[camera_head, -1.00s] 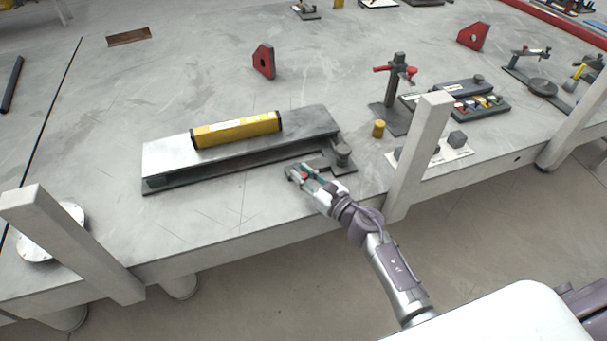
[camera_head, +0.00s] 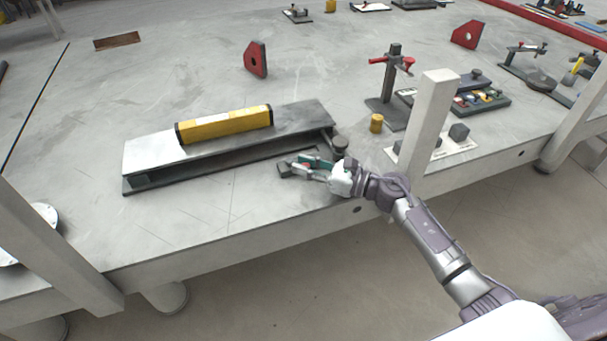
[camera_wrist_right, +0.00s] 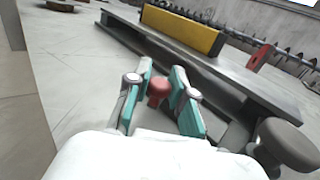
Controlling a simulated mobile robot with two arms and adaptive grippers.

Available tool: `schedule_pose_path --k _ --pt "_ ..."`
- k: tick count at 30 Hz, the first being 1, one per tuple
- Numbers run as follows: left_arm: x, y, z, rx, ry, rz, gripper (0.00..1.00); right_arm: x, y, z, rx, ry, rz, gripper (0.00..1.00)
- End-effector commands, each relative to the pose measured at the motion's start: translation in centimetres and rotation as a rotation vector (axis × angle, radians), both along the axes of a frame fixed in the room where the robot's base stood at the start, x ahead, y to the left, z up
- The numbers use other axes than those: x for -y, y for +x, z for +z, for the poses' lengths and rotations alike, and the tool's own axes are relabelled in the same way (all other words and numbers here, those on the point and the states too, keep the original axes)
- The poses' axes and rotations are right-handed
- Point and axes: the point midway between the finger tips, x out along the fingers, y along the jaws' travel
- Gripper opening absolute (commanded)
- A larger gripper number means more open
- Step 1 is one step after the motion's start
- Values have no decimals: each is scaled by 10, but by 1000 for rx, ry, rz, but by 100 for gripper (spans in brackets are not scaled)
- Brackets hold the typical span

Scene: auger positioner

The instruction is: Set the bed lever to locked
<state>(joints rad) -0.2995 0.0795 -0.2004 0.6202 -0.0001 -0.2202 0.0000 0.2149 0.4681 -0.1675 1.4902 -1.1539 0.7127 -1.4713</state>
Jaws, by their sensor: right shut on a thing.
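The bed lever shows as a red knob (camera_wrist_right: 158,88) between the teal-padded fingers of my right gripper (camera_wrist_right: 163,82) in the wrist view. The rest of the lever is hidden by the gripper. In the head view my right gripper (camera_head: 302,166) is at the front right side of the long grey metal bed (camera_head: 150,157), low and close to its front edge. The fingers are closed on the red knob. I cannot read any locked or unlocked marking. My left gripper is not in view.
A yellow bar (camera_head: 225,125) lies on top of the bed. A grey round knob (camera_head: 340,146) stands at the bed's right end, close to my right wrist. The table front left is clear.

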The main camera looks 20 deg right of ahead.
Motion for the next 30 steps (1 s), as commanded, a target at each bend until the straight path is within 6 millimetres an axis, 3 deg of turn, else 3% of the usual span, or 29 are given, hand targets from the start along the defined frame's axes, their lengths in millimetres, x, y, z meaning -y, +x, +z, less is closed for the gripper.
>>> schedule_pose_path --k 8,9,13,23,30 --pt "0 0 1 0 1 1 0 1 0 0 -2 -2 0 0" --pt "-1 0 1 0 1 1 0 1 0 0 -2 -2 0 28" --pt "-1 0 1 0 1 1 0 1 0 0 -1 -1 0 46" --pt "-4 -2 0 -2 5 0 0 3 -2 -1 -2 -2 -1 46" --pt "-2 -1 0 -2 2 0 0 30 -28 -2 -5 -5 -1 46"
